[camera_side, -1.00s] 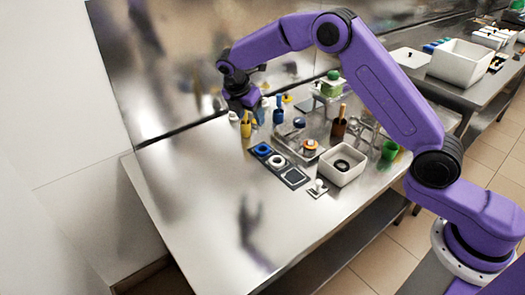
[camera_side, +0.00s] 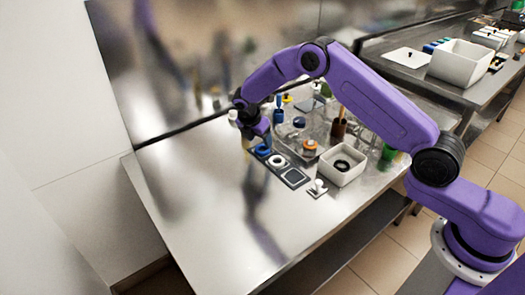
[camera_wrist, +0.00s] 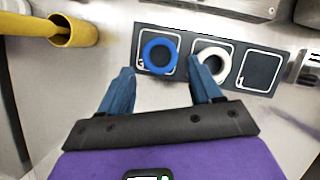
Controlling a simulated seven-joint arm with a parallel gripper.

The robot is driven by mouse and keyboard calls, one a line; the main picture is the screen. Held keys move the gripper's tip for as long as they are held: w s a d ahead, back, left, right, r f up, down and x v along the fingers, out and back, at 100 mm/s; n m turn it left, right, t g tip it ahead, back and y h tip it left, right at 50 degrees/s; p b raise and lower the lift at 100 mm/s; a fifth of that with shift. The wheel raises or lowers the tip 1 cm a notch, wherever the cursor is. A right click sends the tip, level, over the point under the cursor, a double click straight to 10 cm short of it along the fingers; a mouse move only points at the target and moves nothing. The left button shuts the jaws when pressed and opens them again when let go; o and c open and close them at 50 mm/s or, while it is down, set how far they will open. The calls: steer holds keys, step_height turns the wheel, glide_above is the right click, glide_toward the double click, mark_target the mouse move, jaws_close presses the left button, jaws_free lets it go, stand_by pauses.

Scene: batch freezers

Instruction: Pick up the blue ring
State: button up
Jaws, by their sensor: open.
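The blue ring (camera_wrist: 146,61) lies flat on the left square of a dark three-square strip (camera_wrist: 260,70) in the wrist view. It also shows in the side view (camera_side: 262,150), just below my gripper. My gripper (camera_wrist: 162,80) is open and empty, its two blue fingers apart. In the wrist view the ring appears beyond the fingertips, between their lines. In the side view my gripper (camera_side: 259,140) is low over the strip's left end; whether it touches anything cannot be told.
A white ring (camera_wrist: 213,58) lies on the strip's middle square, close to the right finger. A yellow cup (camera_wrist: 76,30) with a handle stands at upper left. A white bin (camera_side: 342,177) stands right of the strip. The steel table's front left is clear.

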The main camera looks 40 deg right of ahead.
mark_target(263, 151)
steer(key=shift+a+x, duration=0.2)
steer(key=shift+x, duration=2.1)
steer(key=c, duration=0.8)
